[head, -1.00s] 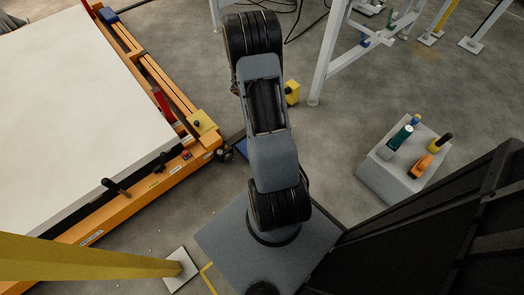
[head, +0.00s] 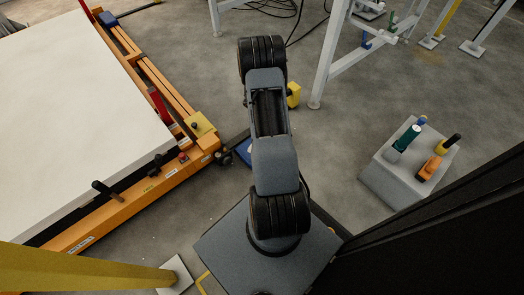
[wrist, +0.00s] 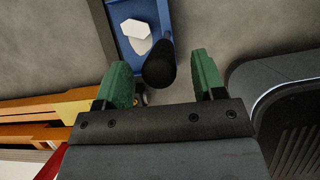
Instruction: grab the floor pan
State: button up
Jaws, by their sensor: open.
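The floor pan (wrist: 151,12) is blue with a raised rim and lies on the floor in the upper middle of the wrist view. A pale, many-sided piece lies in it. Its black handle (wrist: 160,68) points toward me, with its end in the gap between the green fingers of my gripper (wrist: 162,72). The fingers are open and the handle looks clear of both. In the head view part of the blue pan (head: 243,151) shows left of my arm; the gripper is hidden there beneath the arm.
An orange frame (head: 130,198) with a large white slab (head: 70,110) stands at left. A small yellow object (head: 293,95) is on the floor right of my arm. A grey block (head: 392,178) with several tools stands at right, and white gantry legs (head: 328,55) at the back.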

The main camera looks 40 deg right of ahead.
jog(key=b+x, duration=0.1)
jog(key=x, duration=0.2)
jog(key=shift+f, duration=0.1)
grip_shut()
dwell(0.4)
jog(key=shift+w+r, duration=0.1)
jog(key=shift+r, duration=0.1)
dwell(0.3)
